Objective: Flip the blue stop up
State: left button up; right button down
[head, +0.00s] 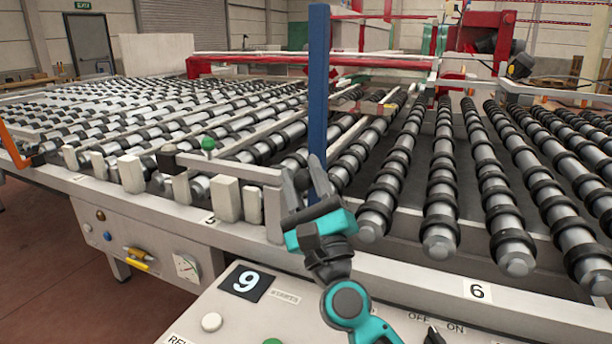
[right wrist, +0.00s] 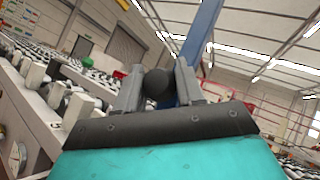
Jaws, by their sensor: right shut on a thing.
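The blue stop (head: 318,90) is a tall flat blue bar. It stands upright at the front edge of the roller table, and its lower end is partly hidden behind my right gripper. My right gripper (head: 305,178) is at the foot of the bar. In the right wrist view the blue stop (right wrist: 201,35) rises just behind the fingers. There the fingers are shut on a dark round knob (right wrist: 157,85) in front of the bar. How the knob joins the bar is hidden. My left gripper is not in view.
The roller table (head: 400,261) fills the middle, with black-ringed rollers on both sides of the bar. Pale blocks (head: 228,199) and a green knob (head: 208,143) line its front edge at left. A control panel (head: 225,318) with buttons lies below my gripper.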

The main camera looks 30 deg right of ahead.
jog(key=c, duration=0.7)
grip_release()
jog(key=shift+s+f, duration=0.25)
pick_arm(q)
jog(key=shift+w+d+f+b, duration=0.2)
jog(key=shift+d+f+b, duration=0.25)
jog(key=shift+b, duration=0.6)
pick_arm(e)
jog(key=s, duration=0.4)
jog(key=s+a+f, duration=0.1)
jog(key=s, duration=0.9)
jog(key=shift+a+f, duration=0.15)
jog(key=shift+a, duration=0.2)
jog(key=shift+w, duration=0.1)
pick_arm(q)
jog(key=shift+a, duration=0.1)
